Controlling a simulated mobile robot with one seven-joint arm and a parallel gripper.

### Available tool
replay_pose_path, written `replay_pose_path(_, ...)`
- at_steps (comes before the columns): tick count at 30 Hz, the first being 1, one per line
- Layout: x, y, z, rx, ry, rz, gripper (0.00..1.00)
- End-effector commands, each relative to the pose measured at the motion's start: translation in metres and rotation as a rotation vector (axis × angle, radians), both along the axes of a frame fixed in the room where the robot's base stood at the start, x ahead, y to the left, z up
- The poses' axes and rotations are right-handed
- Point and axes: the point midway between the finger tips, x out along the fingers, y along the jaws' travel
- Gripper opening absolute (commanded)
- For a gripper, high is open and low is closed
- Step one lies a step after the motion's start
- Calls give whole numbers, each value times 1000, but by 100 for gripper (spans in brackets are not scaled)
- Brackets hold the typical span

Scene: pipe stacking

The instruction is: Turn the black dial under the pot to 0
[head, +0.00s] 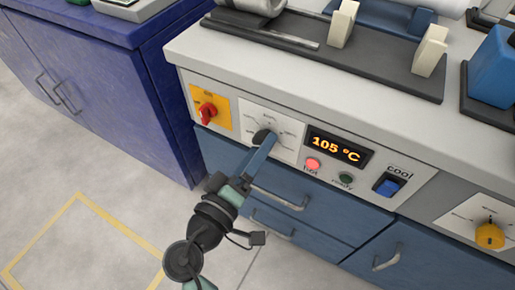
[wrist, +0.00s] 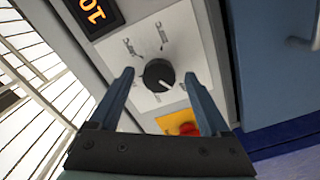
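The black dial (head: 264,138) sits on a white scale plate (head: 285,122) on the cabinet front, left of the display (head: 338,147) that reads 105 °C. In the wrist view the dial (wrist: 159,75) lies between and just beyond my two fingertips, and its white pointer mark faces the lower right. My gripper (wrist: 158,80) is open, with one finger on each side of the dial and visible gaps to it. In the head view my gripper (head: 262,150) reaches the dial from below and partly covers it. The scale labels are too small to read. No pot is clearly identifiable.
A red knob on a yellow plate (head: 224,108) is left of the dial. A lit red lamp (head: 313,164), a dark green lamp (head: 346,178) and a blue switch (head: 388,186) are to its right. Drawer handles (head: 280,199) protrude below.

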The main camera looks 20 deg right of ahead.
Motion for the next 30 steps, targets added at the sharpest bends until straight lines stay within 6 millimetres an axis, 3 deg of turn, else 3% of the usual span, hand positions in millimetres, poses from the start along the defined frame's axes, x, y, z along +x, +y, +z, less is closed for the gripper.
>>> replay_pose_path(11,-4,7,1,1,-2,2,81)
replay_pose_path(24,-59,77,2,1,0,5,81)
replay_pose_path(30,-75,97,1,1,-1,1,81)
